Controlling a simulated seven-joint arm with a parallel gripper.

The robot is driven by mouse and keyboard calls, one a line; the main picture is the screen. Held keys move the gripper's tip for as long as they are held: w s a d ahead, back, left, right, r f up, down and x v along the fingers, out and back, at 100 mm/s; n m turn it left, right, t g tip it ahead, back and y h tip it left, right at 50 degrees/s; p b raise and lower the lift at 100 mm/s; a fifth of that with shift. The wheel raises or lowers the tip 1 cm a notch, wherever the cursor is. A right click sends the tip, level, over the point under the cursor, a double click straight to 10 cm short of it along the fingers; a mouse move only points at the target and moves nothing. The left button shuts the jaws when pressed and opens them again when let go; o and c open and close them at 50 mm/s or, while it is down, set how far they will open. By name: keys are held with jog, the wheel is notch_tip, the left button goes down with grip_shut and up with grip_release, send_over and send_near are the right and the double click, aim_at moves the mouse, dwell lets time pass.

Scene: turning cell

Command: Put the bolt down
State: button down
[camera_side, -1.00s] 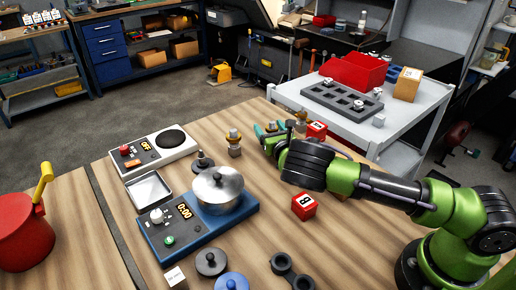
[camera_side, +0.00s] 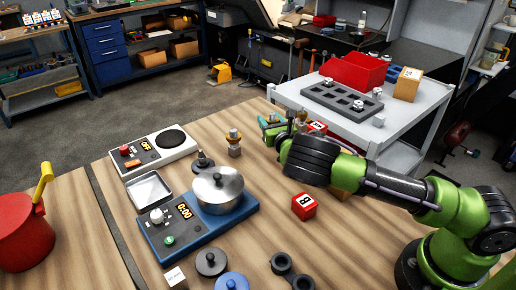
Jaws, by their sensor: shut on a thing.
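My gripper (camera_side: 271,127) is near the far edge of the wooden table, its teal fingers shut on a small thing. I take this to be the bolt, but it is mostly hidden by the fingers and wrist, and I cannot tell its shape or tilt. Whether it touches the table is also unclear. A small upright grey piece with an orange-gold ring (camera_side: 234,143) stands apart, left of the gripper.
A red cube marked 8 (camera_side: 304,206) lies below my wrist, another red cube (camera_side: 317,128) behind it. A grey holed tray (camera_side: 343,99) is on the white cart (camera_side: 420,107). Bare wood lies around the cube.

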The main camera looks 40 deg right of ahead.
notch_tip(320, 180, up, 18)
jog(key=f, duration=0.1)
jog(key=s+d+f+n+t+y, duration=0.1)
jog(key=s+d+f+n+y, duration=0.4)
jog(key=d, duration=0.6)
jog(key=s+a+r+n+g+y, duration=0.2)
jog(key=s+n+y, duration=0.1)
jog(key=s+y, duration=0.3)
jog(key=s+a+r+n+g+y, duration=0.2)
jog(key=s+n+g+y, duration=0.15)
jog(key=s, duration=0.55)
jog(key=s+a+r+n+g+y, duration=0.1)
jog(key=s+a+n+g+y, duration=0.15)
jog(key=s+y, duration=0.4)
jog(key=shift+n+t, duration=0.3)
jog(key=shift+t, duration=0.1)
jog(key=shift+s+a+f, duration=0.1)
jog(key=shift+s+f, duration=0.1)
jog(key=shift+f, duration=3)
jog(key=shift+s+f, duration=0.15)
jog(key=shift+f, duration=3.05)
jog(key=shift+f, duration=0.1)
jog(key=c, duration=0.5)
grip_release()
